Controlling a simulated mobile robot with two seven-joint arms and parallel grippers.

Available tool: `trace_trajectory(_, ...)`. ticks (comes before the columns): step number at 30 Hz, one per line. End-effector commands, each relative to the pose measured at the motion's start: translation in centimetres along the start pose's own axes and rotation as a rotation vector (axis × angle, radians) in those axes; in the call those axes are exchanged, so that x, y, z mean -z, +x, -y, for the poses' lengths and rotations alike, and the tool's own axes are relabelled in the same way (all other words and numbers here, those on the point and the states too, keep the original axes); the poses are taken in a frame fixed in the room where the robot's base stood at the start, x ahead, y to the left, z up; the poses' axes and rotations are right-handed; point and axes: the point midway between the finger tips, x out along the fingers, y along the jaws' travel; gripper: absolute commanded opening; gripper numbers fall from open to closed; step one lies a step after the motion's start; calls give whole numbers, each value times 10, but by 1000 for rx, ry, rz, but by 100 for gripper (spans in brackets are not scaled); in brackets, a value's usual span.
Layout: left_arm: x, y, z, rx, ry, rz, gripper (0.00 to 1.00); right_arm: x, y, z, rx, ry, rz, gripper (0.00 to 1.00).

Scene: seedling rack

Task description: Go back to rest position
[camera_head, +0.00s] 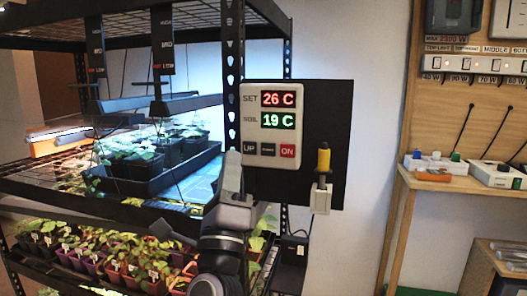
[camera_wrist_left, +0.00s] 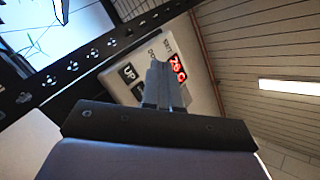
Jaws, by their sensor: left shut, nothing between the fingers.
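My left gripper (camera_head: 232,158) is shut and empty, pointing up just left of the white thermostat box (camera_head: 270,126) in the head view. In the left wrist view its closed fingers (camera_wrist_left: 160,75) overlap the box (camera_wrist_left: 203,82), tilted in that picture. The box reads SET 26 C in red and 19 C in green. Below are an UP button, a dark middle button and a red ON button. I cannot tell whether the fingertips touch the box. My right gripper is not in view.
A black rack (camera_head: 232,60) with seedling trays (camera_head: 150,172) stands at the left, close to my left arm. A black panel (camera_head: 334,115) carries the box and a yellow-handled tool (camera_head: 323,160) in a white holder. A wooden bench (camera_head: 460,184) with small items stands at the right.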

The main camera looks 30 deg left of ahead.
Motion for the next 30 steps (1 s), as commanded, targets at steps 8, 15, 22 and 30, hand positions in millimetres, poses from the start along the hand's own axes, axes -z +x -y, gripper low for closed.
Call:
trace_trajectory(8,4,-2,-5,-18,-18,-20,0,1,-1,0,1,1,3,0)
trace_trajectory(15,70,-63,-78,-345,-362,-291,0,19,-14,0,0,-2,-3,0)
trace_trajectory(22,120,-199,-143,-896,-876,-427,0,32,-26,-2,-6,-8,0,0)
trace_trajectory(30,114,-364,-157,-1533,-1409,-179,0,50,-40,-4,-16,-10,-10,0)
